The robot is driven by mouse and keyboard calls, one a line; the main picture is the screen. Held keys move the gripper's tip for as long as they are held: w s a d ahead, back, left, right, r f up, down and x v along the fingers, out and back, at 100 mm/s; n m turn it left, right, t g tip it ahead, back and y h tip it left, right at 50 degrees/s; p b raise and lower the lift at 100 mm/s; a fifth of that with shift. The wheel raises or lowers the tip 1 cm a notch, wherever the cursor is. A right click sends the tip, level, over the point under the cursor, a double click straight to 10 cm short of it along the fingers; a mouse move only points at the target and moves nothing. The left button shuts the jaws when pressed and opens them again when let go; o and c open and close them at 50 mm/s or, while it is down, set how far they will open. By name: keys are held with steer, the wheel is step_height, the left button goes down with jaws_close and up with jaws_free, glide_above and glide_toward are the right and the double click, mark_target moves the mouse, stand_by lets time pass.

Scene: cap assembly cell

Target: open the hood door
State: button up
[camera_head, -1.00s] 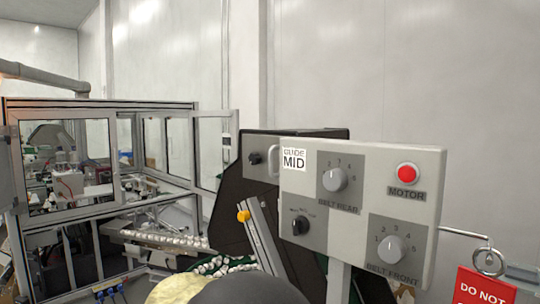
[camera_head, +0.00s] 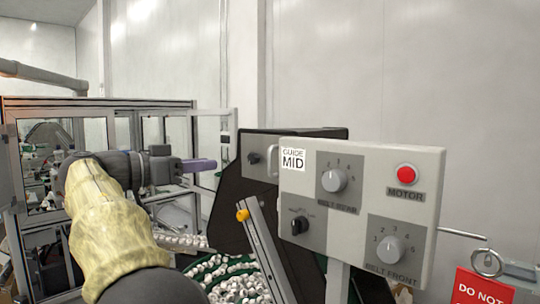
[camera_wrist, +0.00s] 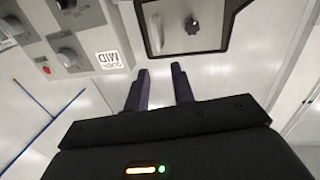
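My gripper (camera_head: 205,164), with purple fingers, points right in the head view. It also shows in the wrist view (camera_wrist: 161,70), open and empty, its two fingers apart. A glazed metal-framed panel (camera_head: 229,125) stands swung out at the right end of the framed enclosure, behind the gripper in the head view. Other glazed panels (camera_head: 95,135) line the enclosure; I cannot tell which one is the hood door. A black housing (camera_head: 320,132) carries a dark knob (camera_head: 254,158) and a pale handle (camera_head: 273,161). That knob (camera_wrist: 192,25) and handle (camera_wrist: 155,35) lie beyond the fingertips in the wrist view.
A grey control panel (camera_head: 365,165) with knobs and a red motor button (camera_head: 406,174) stands right of the gripper. A slanted metal rail (camera_head: 263,245) and a green bin of white caps (camera_head: 235,285) lie below. A red sign (camera_head: 482,288) hangs at lower right.

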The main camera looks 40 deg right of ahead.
mark_target(270, 154)
steer(key=shift+s+a+r+m, duration=0.1)
steer(key=shift+s+r+m, duration=0.2)
steer(key=shift+r+m, duration=0.15)
steer(key=d+p, duration=0.2)
steer(key=d, duration=0.3)
steer(key=s+d+p, duration=0.1)
steer(key=d+p, duration=0.2)
steer(key=d, duration=0.3)
steer(key=s+d+p, duration=0.1)
steer(key=d+p, duration=0.2)
steer(key=d, duration=0.3)
steer(key=shift+d, duration=0.2)
steer(key=shift+c, duration=0.5)
jaws_close()
